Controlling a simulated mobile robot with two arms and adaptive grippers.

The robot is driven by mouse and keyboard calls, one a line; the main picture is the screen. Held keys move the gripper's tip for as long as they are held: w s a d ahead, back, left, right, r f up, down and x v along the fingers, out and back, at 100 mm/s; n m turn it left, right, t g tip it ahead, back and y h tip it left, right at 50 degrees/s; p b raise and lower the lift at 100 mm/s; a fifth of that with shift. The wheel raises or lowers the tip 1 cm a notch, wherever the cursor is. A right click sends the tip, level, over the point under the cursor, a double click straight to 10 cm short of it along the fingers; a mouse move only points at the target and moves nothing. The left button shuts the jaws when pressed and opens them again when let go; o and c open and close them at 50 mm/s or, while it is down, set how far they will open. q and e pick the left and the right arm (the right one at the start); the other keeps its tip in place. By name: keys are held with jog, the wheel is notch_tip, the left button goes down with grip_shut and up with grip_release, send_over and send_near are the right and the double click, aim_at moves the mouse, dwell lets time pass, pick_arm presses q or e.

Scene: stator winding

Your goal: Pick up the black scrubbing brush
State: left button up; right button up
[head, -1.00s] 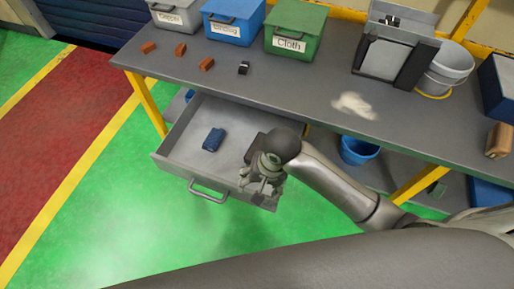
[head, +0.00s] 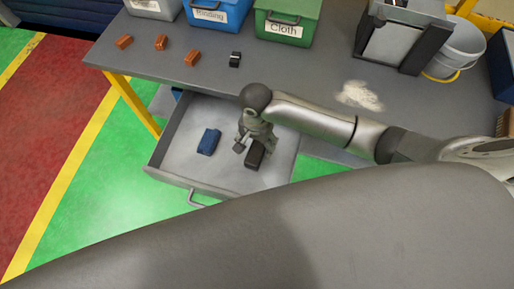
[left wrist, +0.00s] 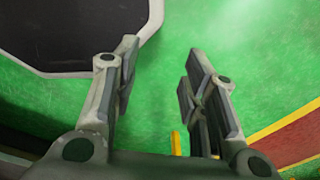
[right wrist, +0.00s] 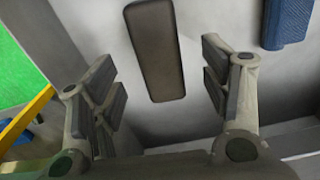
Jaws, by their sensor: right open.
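The black scrubbing brush (head: 255,155) lies in the open drawer (head: 172,163), in its right part. In the right wrist view the brush (right wrist: 155,50) is a long dark block ahead of the fingertips and between their lines. Its bristles cannot be made out. My right gripper (head: 247,146) is over the drawer beside the brush, pointing down. In the right wrist view its fingers (right wrist: 160,80) are open with nothing between them. My left gripper (left wrist: 157,75) shows only in its wrist view, open and empty above the green floor.
A blue block-like item (head: 209,142) lies in the drawer left of the brush. The workbench (head: 300,90) overhangs the drawer's back. On it stand a blue bin (head: 215,15), a green bin (head: 285,20), several orange-brown blocks (head: 161,42) and a pale powder pile (head: 358,95).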

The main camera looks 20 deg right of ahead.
aim_at(258, 148)
jog(key=shift+f, duration=0.35)
jog(key=shift+w+f, duration=0.1)
jog(key=shift+f, duration=0.2)
jog(key=f, duration=0.3)
jog(key=f+p, duration=0.1)
jog(key=shift+d+f, duration=0.2)
jog(key=shift+d, duration=0.1)
jog(key=shift+f, duration=0.2)
jog(key=shift+w, duration=0.1)
jog(key=shift+c, duration=2.9)
jog(key=c, duration=0.6)
pick_arm(q)
jog(key=shift+w+r, duration=0.4)
jog(key=shift+r, duration=0.05)
